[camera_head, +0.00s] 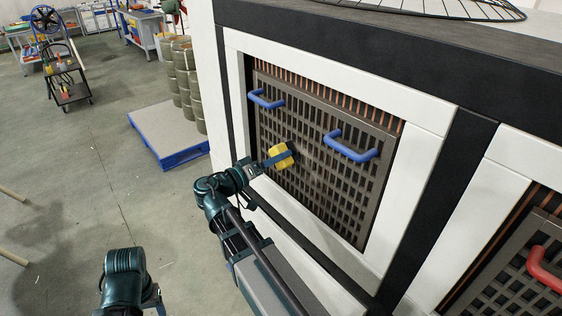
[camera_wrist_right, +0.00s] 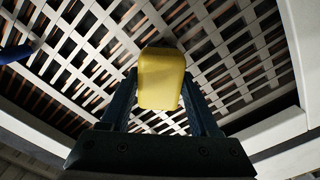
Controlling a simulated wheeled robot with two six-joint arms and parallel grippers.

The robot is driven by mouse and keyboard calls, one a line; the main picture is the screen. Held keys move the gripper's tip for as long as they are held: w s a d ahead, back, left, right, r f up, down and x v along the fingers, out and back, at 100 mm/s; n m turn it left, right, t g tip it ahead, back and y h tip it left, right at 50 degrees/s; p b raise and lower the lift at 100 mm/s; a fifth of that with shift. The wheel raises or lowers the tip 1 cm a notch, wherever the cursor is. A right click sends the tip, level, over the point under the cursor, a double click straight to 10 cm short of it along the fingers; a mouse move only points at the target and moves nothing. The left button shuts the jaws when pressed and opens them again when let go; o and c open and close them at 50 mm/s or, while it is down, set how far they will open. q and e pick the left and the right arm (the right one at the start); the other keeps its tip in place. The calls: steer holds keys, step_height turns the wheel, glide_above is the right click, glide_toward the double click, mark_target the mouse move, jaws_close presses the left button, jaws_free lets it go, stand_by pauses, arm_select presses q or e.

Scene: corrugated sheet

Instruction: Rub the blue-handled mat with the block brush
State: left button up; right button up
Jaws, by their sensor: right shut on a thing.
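The blue-handled mat (camera_head: 312,178) is a grey-brown grid set in a white frame, with two blue handles (camera_head: 350,147). Its lattice fills the back of the right wrist view (camera_wrist_right: 95,50), where part of one handle (camera_wrist_right: 15,53) shows at the left edge. My right gripper (camera_head: 277,158) is shut on the yellow block brush (camera_head: 281,152), which shows between the two fingers in the wrist view (camera_wrist_right: 161,80). The brush is at the mat's left-middle part, its dark side towards the grid. I cannot tell whether it touches. Of my left arm only a link shows; its gripper is out of view.
A second grid with a red handle (camera_head: 543,268) sits in another white frame at lower right. A wire rack (camera_head: 440,8) lies on the dark top. A blue pallet (camera_head: 175,135), stacked drums (camera_head: 184,75) and a cart (camera_head: 62,70) stand on open floor at left.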

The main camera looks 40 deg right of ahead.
steer(key=shift+w, duration=0.9)
steer(key=shift+w+a, duration=0.15)
steer(key=shift+w, duration=0.7)
steer(key=shift+w+a, duration=0.1)
steer(key=shift+w, duration=0.75)
steer(key=shift+w, duration=0.1)
steer(key=shift+w, duration=1.65)
steer(key=shift+w+a, duration=0.2)
steer(key=shift+w, duration=1.55)
steer(key=shift+r+p, duration=0.95)
steer(key=shift+p, duration=0.05)
steer(key=shift+d, duration=0.1)
